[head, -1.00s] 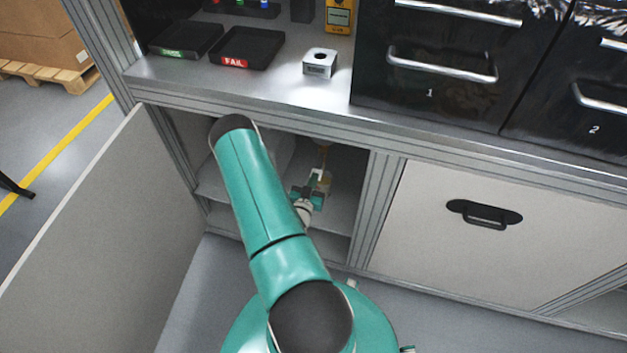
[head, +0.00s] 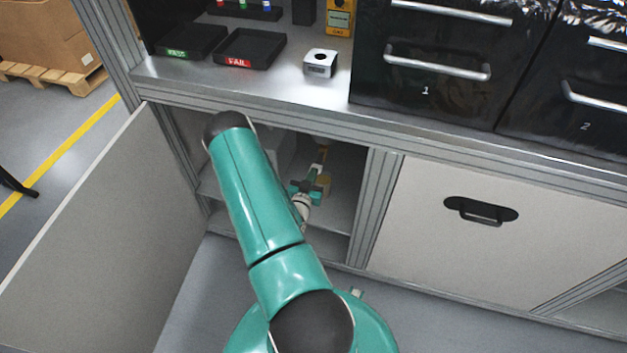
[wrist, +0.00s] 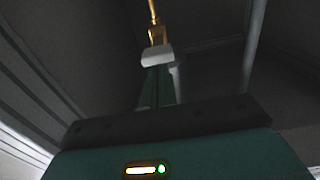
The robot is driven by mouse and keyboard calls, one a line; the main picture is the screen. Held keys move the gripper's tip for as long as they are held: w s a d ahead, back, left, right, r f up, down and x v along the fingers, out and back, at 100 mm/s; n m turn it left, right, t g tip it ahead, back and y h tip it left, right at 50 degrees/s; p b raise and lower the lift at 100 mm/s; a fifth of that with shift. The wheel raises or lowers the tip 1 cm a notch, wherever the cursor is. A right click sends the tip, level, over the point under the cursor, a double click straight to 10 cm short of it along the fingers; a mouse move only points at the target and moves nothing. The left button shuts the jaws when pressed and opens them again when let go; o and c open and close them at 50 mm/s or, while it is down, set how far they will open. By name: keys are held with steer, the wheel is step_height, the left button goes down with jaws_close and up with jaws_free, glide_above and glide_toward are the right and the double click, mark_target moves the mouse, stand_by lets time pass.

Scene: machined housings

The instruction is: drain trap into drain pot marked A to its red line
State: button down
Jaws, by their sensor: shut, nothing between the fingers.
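My gripper (head: 312,180) reaches into the open cupboard under the bench. In the wrist view my gripper (wrist: 157,58) is shut and empty, its fingers together below a brass fitting (wrist: 156,35) on a thin vertical pipe. The pale fingertips look close to the fitting's lower end; I cannot tell whether they touch. In the head view a small brass-coloured part (head: 324,183) shows beside my gripper. My arm hides much of the cupboard inside. No pot marked A, red line or liquid can be made out.
The cupboard door (head: 95,235) stands open at the left. A frame post (head: 372,205) bounds the opening at the right, beside a closed panel (head: 480,240).

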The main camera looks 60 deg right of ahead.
steer(key=s+a, duration=0.1)
steer(key=a, duration=0.9)
steer(key=shift+s+f, duration=0.25)
steer(key=shift+s, duration=0.05)
